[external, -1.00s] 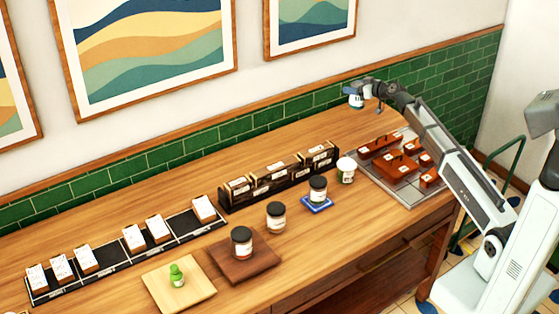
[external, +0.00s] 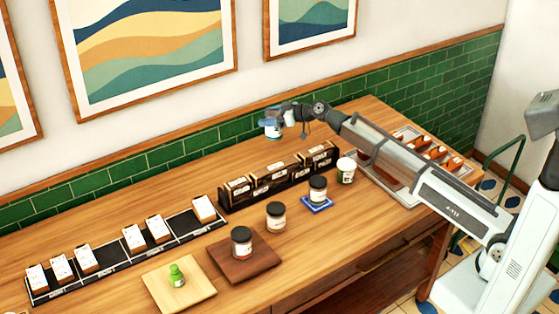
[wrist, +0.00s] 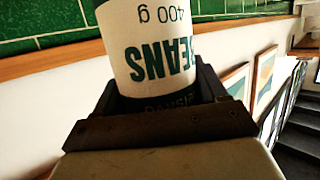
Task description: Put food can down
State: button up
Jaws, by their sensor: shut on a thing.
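The food can (wrist: 155,58) has a white label reading "BEANS" and "400 g", upside down in the wrist view. My gripper (wrist: 155,100) is shut on it. In the external view the can (external: 272,130) is small and white below my gripper (external: 272,122), held in the air near the green tiled wall, above and behind the row of dark boxes. Its lower end and exact height above the counter are hard to tell.
Dark boxes (external: 280,182) stand mid-counter. Lidded jars stand in front: one on a blue coaster (external: 317,205), one on the bare wood (external: 276,217), one on a brown board (external: 262,262). A white-and-green tub (external: 346,170) is beside the boxes. A black rack (external: 118,256) of white cards lies left.

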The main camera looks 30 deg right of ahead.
jog(key=shift+s+a+n+g+y, duration=2.2)
jog(key=shift+a+n+g, duration=1.2)
jog(key=shift+a, duration=2.9)
jog(key=shift+w+f, duration=0.1)
jog(key=shift+f, duration=4.65)
jog(key=o, duration=1.4)
jog(key=shift+f, duration=0.15)
